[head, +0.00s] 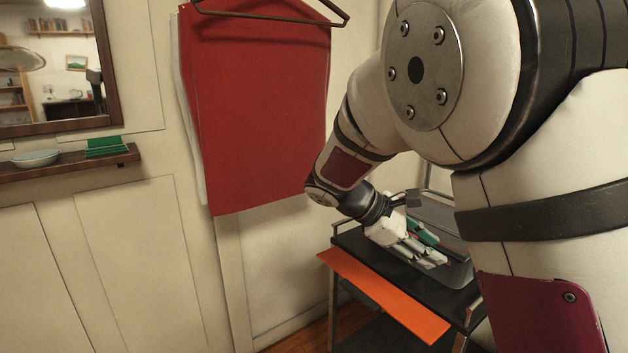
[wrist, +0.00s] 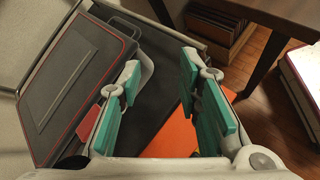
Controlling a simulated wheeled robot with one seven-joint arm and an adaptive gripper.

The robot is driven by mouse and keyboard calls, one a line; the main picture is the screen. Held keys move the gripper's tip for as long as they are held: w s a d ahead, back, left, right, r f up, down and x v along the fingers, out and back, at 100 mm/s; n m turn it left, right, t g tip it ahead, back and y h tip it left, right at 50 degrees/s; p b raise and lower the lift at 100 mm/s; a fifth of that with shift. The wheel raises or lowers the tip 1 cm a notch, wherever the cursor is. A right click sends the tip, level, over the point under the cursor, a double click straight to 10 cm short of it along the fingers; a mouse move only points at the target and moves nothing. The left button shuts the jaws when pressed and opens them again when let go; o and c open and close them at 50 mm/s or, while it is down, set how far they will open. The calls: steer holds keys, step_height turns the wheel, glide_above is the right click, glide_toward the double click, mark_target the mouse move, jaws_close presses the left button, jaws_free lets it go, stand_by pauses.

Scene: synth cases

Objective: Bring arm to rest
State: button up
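My arm (head: 430,85) reaches from the right side of the head view down over a black cart (head: 362,243). My gripper (head: 432,252) is low over the cart top, and I cannot tell whether it touches anything there. In the wrist view my gripper (wrist: 160,66) has its two teal-padded fingers well apart. Nothing is held between them. The dark cart top and an orange sheet (wrist: 172,138) show below and between the fingers.
The orange sheet (head: 385,295) sticks out past the cart's front edge. A dark case with red trim (wrist: 78,85) lies left of the fingers. A red cloth (head: 262,110) hangs left of my arm. A wall shelf (head: 75,163) holds a bowl (head: 37,158) and a green item (head: 107,147).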

steer(key=s+d+r+m+g+y, duration=0.1)
steer(key=s+d+r+m+y, duration=0.1)
steer(key=s, duration=0.3)
steer(key=s+d+r+m+g+y, duration=0.1)
steer(key=s+m, duration=0.1)
steer(key=s, duration=0.3)
steer(key=s+a+f+m+t+y, duration=0.1)
steer(key=s+a+m+y, duration=0.3)
steer(key=s, duration=1)
steer(key=s+a+f+m+t+y, duration=0.1)
steer(key=s+m+y, duration=0.35)
steer(key=s, duration=0.85)
step_height(320, 180, up, 24)
steer(key=t+p, duration=0.3)
steer(key=p, duration=1.8)
steer(key=shift+m+h+p, duration=0.35)
steer(key=shift+p, duration=0.05)
steer(key=shift+a, duration=0.1)
